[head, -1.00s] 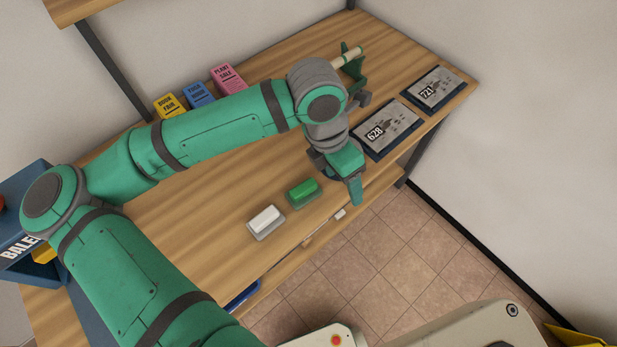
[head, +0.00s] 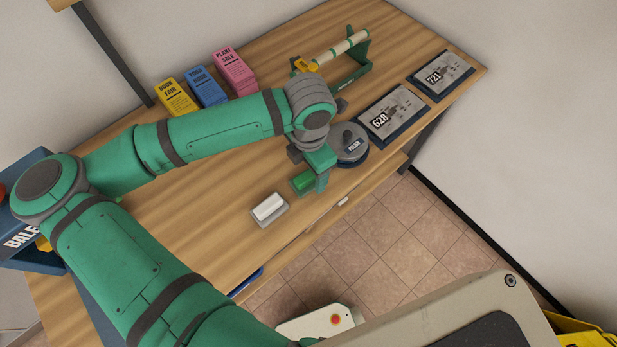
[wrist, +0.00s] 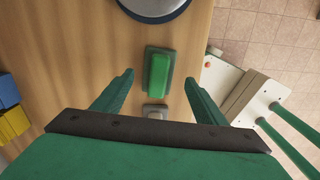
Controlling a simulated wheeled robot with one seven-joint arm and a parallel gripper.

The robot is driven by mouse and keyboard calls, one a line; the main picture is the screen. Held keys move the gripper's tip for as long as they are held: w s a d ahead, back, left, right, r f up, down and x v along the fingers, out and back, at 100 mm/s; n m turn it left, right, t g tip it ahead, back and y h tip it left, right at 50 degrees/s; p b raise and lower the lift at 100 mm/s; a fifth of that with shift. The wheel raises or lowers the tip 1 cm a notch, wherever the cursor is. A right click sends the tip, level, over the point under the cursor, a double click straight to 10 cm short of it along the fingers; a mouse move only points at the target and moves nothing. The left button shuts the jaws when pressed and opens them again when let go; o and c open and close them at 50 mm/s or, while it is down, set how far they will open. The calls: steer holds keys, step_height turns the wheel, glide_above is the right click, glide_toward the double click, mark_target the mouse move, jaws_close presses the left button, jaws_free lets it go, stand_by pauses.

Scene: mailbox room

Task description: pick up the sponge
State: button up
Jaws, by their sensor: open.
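A green block (head: 304,181), which looks like the sponge, sits in a shallow dish near the table's front edge. In the wrist view the green block (wrist: 158,72) lies ahead of my fingers and lines up with the gap between them. My gripper (head: 318,168) is open and empty, above and close beside the block, hiding part of it in the head view. A white block (head: 268,206) in a grey dish stands left of the green one. In the wrist view it shows small and partly hidden between the fingers (wrist: 159,77).
Two dark plates (head: 390,112) numbered 628 and 721 lie farther right. Card stacks (head: 208,88) and a green holder with a roll (head: 340,50) stand behind. The table front left of the white block is clear.

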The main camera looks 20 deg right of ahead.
mark_target(308, 175)
steer(key=shift+w+a+f, duration=0.1)
steer(key=shift+f, duration=1.55)
steer(key=c, duration=1.1)
steer(key=shift+c, duration=0.2)
steer(key=shift+r, duration=0.1)
